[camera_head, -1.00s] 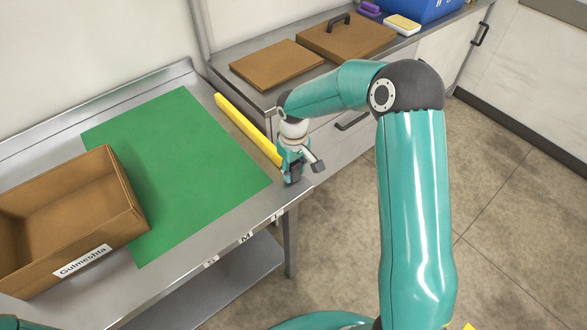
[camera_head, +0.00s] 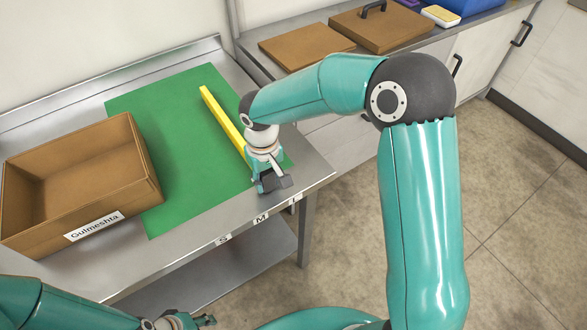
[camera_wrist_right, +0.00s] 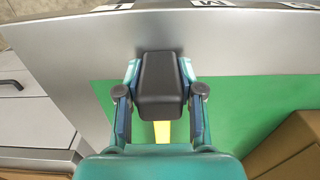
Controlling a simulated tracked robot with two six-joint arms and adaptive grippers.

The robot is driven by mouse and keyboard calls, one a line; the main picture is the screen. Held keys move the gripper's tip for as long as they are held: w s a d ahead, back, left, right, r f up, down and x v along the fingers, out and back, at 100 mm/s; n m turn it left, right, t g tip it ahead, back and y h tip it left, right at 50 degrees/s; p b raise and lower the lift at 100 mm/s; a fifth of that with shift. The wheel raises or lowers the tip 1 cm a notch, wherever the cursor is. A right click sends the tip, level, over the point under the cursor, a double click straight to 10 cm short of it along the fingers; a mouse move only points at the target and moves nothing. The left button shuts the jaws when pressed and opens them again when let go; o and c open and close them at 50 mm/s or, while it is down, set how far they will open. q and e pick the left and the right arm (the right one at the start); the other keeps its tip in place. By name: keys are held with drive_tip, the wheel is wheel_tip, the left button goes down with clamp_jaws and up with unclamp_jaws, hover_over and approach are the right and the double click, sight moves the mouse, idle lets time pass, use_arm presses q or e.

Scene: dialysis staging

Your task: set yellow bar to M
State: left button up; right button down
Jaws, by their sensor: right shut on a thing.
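The yellow bar (camera_head: 222,118) lies across the green mat, running from the back toward the front edge. My right gripper (camera_head: 272,182) is shut on the bar's black end block (camera_wrist_right: 160,85), with a finger on each side; a yellow strip shows behind it in the right wrist view (camera_wrist_right: 162,132). Front-edge labels read S (camera_head: 223,239), M (camera_head: 260,218) and L (camera_head: 296,198), the last partly hard to read. The block is between the M and L labels. My left gripper (camera_head: 205,321) is at the bottom edge, its jaws unclear.
A green mat (camera_head: 180,180) covers much of the steel table (camera_head: 315,175). An open cardboard box (camera_head: 140,190) labelled Gulmeshta stands at the left, over part of the mat. Brown boards (camera_head: 305,45) lie on the counter behind. Mat between bar and box is clear.

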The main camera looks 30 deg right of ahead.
drive_tip(key=a, duration=0.5)
drive_tip(key=shift+s+a+b, duration=0.2)
drive_tip(key=shift+a+b, duration=0.1)
drive_tip(key=shift+b, duration=0.05)
drive_tip(key=c, duration=0.7)
unclamp_jaws()
drive_tip(key=shift+r, duration=0.15)
wheel_tip(320, 180, up, 12)
drive_tip(key=shift+f, duration=0.15)
